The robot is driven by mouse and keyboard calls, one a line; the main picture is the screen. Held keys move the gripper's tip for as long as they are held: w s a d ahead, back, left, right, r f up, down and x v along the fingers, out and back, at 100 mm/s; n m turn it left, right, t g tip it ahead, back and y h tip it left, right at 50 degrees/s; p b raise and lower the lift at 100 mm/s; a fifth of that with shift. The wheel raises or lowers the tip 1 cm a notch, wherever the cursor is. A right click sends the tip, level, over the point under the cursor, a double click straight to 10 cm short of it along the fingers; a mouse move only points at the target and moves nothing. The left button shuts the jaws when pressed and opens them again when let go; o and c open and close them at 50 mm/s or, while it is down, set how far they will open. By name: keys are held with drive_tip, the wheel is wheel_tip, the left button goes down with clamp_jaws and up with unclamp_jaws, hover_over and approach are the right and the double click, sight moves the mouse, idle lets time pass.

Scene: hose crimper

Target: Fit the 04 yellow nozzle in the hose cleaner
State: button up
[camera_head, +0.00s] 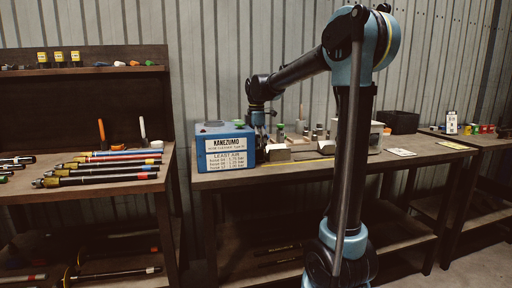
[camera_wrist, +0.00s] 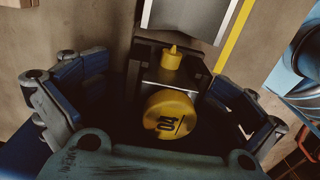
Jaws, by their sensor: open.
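The yellow nozzle (camera_wrist: 170,114) shows in the wrist view as a round yellow piece marked 04, near a dark block. A smaller yellow tip (camera_wrist: 172,58) stands just beyond it; I cannot tell if the two are one part. My gripper (camera_wrist: 152,88) is open, with one finger left and one right of the yellow pieces, clear of them. In the head view my gripper (camera_head: 259,125) is low over the bench, just behind the right side of the blue box (camera_head: 226,130) with the air-pressure label, which may be the hose cleaner. The nozzle is not discernible there.
The bench (camera_head: 330,168) carries silver blocks (camera_head: 278,152), small bottles and a dark bin (camera_head: 398,122) at the back right. Hoses (camera_head: 105,170) lie on the left shelf, with yellow-labelled pieces (camera_head: 59,57) above. My arm hides part of the bench.

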drive_tip(key=shift+s+r, duration=0.35)
drive_tip(key=shift+r, duration=0.15)
wheel_tip(320, 180, up, 12)
drive_tip(key=shift+w+f, duration=0.1)
drive_tip(key=shift+f, duration=0.15)
drive_tip(key=shift+d, duration=0.1)
drive_tip(key=s+d+f+m, duration=0.6)
drive_tip(key=s+d, duration=0.3)
drive_tip(key=s+d+f+m, duration=0.4)
drive_tip(key=s+f+m, duration=0.1)
drive_tip(key=s+f, duration=0.2)
drive_tip(key=s+d+f+m+t, duration=0.1)
drive_tip(key=s+d+f+m, duration=0.3)
drive_tip(key=s+f, duration=0.4)
drive_tip(key=s+d+f+m+t, duration=0.1)
drive_tip(key=s+d+f+m, duration=0.3)
drive_tip(key=f, duration=0.7)
drive_tip(key=s+m, duration=0.2)
drive_tip(key=s, duration=0.2)
drive_tip(key=shift+f, duration=0.25)
drive_tip(key=shift+d, duration=0.1)
